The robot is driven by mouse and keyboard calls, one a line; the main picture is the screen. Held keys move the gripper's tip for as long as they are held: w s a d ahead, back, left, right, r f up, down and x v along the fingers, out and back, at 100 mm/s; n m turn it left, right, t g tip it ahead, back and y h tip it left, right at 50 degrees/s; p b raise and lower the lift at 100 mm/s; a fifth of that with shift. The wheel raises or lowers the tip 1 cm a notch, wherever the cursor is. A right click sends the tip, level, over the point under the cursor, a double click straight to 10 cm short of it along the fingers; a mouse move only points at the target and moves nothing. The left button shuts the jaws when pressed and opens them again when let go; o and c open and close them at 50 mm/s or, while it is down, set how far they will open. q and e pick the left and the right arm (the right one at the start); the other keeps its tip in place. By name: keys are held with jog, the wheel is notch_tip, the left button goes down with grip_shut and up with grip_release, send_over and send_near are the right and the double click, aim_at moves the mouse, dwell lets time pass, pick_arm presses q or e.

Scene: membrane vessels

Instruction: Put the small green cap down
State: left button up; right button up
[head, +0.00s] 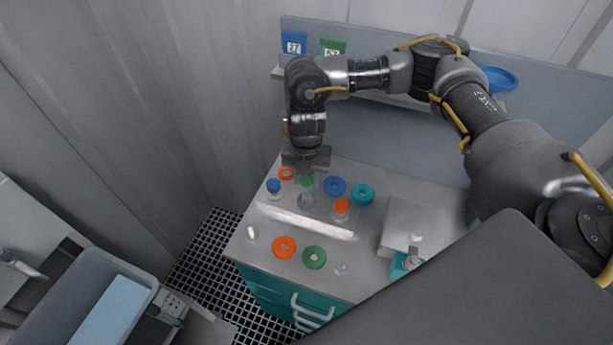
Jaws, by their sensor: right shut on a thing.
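My right gripper (306,174) points down over the back left of the grey worktop and is shut on the small green cap (306,184). The cap is right at the mouth of a clear flask (306,200); I cannot tell whether it rests on the flask or is just above it. The fingers and wrist partly hide the cap. My left gripper is out of view.
A blue-capped vessel (273,187) and an orange-capped vessel (341,207) stand close on either side. Orange (284,247), green (314,257), blue (335,187) and teal (362,194) rings lie around. A grey box (402,225) stands right.

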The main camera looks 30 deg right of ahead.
jog(key=shift+r+p, duration=0.6)
jog(key=shift+r, duration=0.1)
jog(key=shift+a+m+b, duration=0.1)
jog(key=shift+m+b, duration=0.35)
jog(key=shift+m, duration=0.05)
jog(key=s+m+b, duration=0.1)
jog(key=m+b, duration=0.1)
jog(key=m, duration=0.3)
jog(key=s+a+r+m+b, duration=0.1)
jog(key=s+m+b, duration=0.1)
jog(key=m, duration=0.4)
jog(key=s+m+b, duration=0.1)
jog(key=m+b, duration=0.2)
jog(key=m, duration=0.2)
jog(key=shift+s+a+r, duration=0.2)
jog(key=shift+a+r, duration=0.05)
jog(key=shift+r, duration=0.15)
